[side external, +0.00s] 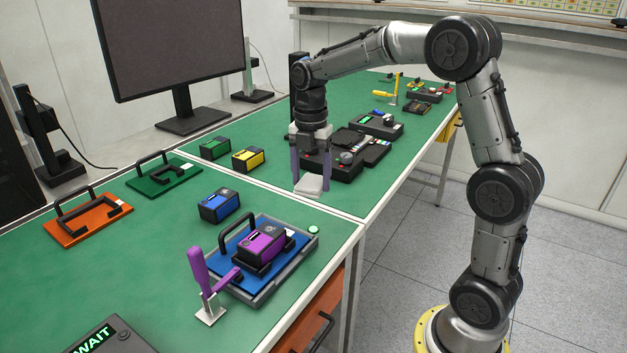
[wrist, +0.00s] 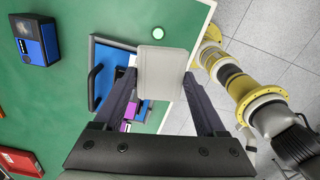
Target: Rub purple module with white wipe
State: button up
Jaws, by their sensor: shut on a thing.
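The purple module (side external: 261,243) sits in a black holder on a blue plate (side external: 231,262) with a black handle, inside a grey tray (side external: 262,297) on the near green table. My gripper (side external: 311,183) is shut on the white wipe (side external: 308,187), a pale block held between its two fingertips. It is in the air beyond the purple module and apart from it. In the wrist view the wipe (wrist: 163,70) fills the space between the fingertips. The purple module (wrist: 125,126) is mostly hidden there behind my left finger.
A purple toggle clamp (side external: 203,278) stands at the tray's near side with its handle up. Blue (side external: 220,205), yellow (side external: 249,159) and green (side external: 215,147) modules stand farther back. Orange (side external: 88,218) and green (side external: 163,174) handled plates lie left. A monitor (side external: 180,50) stands behind.

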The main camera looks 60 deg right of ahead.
jog(key=w+a+r+n, duration=0.2)
jog(key=w+a+n, duration=0.3)
jog(key=a, duration=0.1)
jog(key=n, duration=0.2)
send_near(264, 226)
jog(key=shift+f, duration=2.95)
jog(key=shift+s+f, duration=0.1)
jog(key=shift+f, duration=0.1)
jog(key=shift+c, duration=0.5)
jog(key=shift+s+f, duration=0.2)
jog(key=shift+s, duration=1.8)
jog(key=shift+w+r, duration=0.15)
jog(key=shift+w, duration=2)
notch_tip(264, 226, up, 8)
jog(key=shift+r, duration=0.1)
